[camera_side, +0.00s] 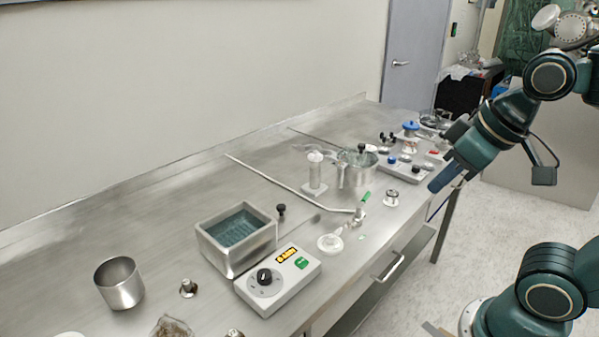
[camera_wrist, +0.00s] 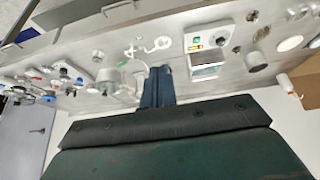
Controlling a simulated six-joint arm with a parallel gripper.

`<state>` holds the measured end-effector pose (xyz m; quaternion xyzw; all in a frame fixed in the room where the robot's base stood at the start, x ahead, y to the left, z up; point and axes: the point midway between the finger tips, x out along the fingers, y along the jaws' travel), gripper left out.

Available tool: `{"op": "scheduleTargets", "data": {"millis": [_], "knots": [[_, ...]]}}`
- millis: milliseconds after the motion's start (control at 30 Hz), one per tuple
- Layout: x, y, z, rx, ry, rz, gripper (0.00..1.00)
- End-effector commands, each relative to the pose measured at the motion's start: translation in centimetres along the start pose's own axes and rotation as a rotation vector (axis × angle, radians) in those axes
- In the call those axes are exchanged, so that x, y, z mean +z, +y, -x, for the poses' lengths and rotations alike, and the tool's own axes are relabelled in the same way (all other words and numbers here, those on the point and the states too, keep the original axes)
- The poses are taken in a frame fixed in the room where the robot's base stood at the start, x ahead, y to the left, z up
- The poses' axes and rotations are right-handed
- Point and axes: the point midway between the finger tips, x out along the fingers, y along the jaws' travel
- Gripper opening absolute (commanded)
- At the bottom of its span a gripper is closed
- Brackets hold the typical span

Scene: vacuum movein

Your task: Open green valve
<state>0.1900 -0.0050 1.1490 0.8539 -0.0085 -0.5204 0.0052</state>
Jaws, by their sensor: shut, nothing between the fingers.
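The green valve handle (camera_side: 365,196) stands at the end of a thin metal pipe (camera_side: 300,193) near the front edge of the steel table. It shows small in the wrist view (camera_wrist: 127,50), up and left of my fingers. My gripper (camera_side: 432,188) is in the air to the right of the valve, beyond the table's front edge, and touches nothing. Its dark blue fingers (camera_wrist: 158,70) are shut and empty in the wrist view.
A white device with a black knob (camera_side: 278,283) and a square bath (camera_side: 237,240) are left. A grey block with several coloured knobs (camera_side: 412,163) is right. A white round piece (camera_side: 330,244) lies nearby.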

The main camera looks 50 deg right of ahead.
Motion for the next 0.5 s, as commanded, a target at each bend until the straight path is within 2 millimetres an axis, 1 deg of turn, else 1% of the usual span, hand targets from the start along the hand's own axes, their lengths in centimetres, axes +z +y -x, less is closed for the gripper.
{"op": "scheduleTargets", "data": {"millis": [33, 100, 233, 267, 300, 433, 500], "knots": [[0.51, -0.18, 0.07, -0.007, 0.008, 0.000, 0.00], [0.93, -0.36, 0.11, -0.014, 0.013, -0.001, 0.00], [1.29, -0.54, 0.10, -0.020, 0.016, -0.001, 0.00], [1.30, -0.55, 0.10, -0.021, 0.016, -0.001, 0.02], [1.29, -0.55, 0.10, -0.021, 0.015, -0.001, 0.10], [1.04, -0.48, 0.07, -0.019, 0.012, -0.013, 0.35], [0.68, -0.38, 0.03, -0.017, 0.007, -0.030, 0.35]]}}
